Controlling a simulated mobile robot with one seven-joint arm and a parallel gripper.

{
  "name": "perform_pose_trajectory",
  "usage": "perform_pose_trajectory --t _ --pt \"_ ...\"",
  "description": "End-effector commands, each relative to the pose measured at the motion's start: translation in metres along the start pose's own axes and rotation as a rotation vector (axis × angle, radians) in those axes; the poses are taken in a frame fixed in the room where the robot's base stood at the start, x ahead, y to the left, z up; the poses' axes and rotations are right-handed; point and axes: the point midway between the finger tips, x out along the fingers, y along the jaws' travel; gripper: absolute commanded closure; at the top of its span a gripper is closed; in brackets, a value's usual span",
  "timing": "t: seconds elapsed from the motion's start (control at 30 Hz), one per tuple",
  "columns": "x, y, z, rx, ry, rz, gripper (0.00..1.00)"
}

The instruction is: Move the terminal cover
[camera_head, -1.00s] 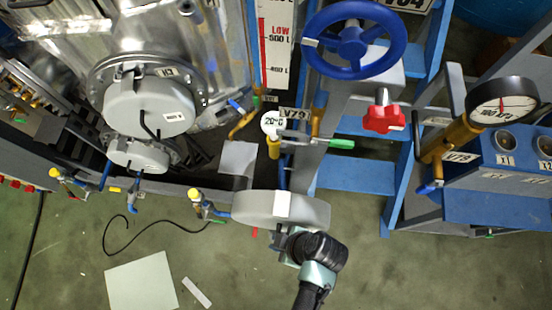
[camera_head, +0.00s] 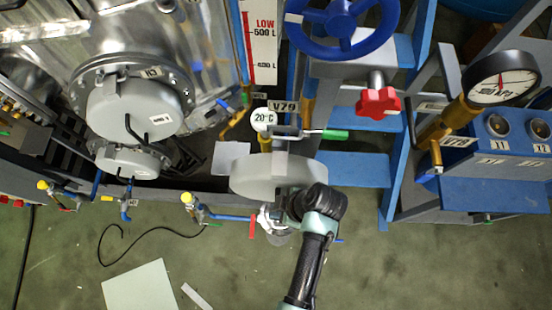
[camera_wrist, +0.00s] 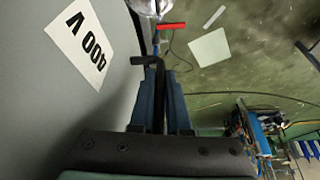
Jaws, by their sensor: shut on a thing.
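The terminal cover, a round grey disc (camera_head: 265,178), is held out in front of the valves in the head view. In the wrist view its grey face (camera_wrist: 45,105) fills the left side and bears a white "400 V" label (camera_wrist: 83,42). My gripper (camera_wrist: 161,88) has its blue fingers shut on the cover's black handle (camera_wrist: 146,62). In the head view my gripper (camera_head: 290,207) is at the cover's lower right edge, mostly hidden by my wrist.
Two mounted grey covers (camera_head: 135,105) sit on the steel tank (camera_head: 110,40) at left. A blue handwheel (camera_head: 342,28), a red knob (camera_head: 378,103) and a pressure gauge (camera_head: 502,78) stand at right. Yellow-ended valves (camera_head: 190,200) line the lower frame. Open floor (camera_head: 420,265) lies below.

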Motion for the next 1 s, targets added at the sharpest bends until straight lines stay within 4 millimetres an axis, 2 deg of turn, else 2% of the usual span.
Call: perform_pose_trajectory --t 0.73,1.0 --pt "0.005 0.06 -0.011 -0.004 0.001 0.004 1.0" --pt "0.023 0.059 -0.003 -0.002 0.001 0.002 1.0"
